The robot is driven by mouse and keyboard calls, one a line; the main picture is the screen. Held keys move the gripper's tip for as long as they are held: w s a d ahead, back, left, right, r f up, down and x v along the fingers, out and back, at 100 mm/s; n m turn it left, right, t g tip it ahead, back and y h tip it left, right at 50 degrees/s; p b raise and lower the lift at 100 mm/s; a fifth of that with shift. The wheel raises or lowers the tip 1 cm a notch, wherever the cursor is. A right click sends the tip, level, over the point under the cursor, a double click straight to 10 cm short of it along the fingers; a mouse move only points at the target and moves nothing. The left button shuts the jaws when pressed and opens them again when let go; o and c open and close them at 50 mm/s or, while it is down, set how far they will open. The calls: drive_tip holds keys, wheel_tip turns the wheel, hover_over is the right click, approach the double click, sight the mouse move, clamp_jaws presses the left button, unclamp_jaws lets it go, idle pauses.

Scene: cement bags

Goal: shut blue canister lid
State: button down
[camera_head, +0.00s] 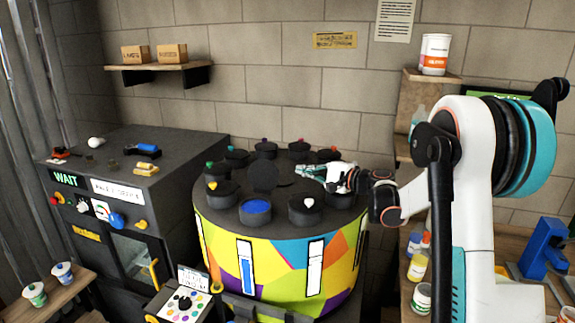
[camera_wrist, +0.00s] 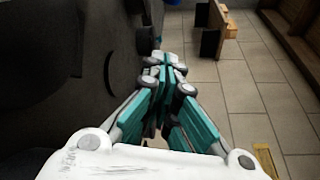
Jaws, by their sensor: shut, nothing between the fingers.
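The blue canister (camera_head: 255,210) stands at the front of the round multicoloured drum's black top, open, with blue showing inside its rim. Its dark lid (camera_head: 264,177) appears to stand upright behind the opening. My gripper (camera_head: 300,172) is just right of the lid, over the drum top, with its fingers pointing left; a gap to the lid is hard to judge. In the wrist view the teal fingers of my gripper (camera_wrist: 165,62) are closed together and empty. Dark surfaces fill the left of that view, and I cannot tell the lid among them.
Several other canisters with coloured markers ring the drum (camera_head: 280,255), including a closed one with a white marker (camera_head: 307,208) and one with a yellow marker (camera_head: 220,193). A dark cabinet (camera_head: 120,190) stands at left. A shelf with bottles (camera_head: 418,265) is at right.

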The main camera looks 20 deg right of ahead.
sight(265, 175)
drive_tip(key=w+a, duration=0.4)
drive_tip(key=a, duration=0.4)
drive_tip(key=shift+w+p, duration=0.2)
drive_tip(key=shift+p, duration=0.15)
drive_tip(key=shift+s+r, duration=0.1)
drive_tip(key=shift+r, duration=0.05)
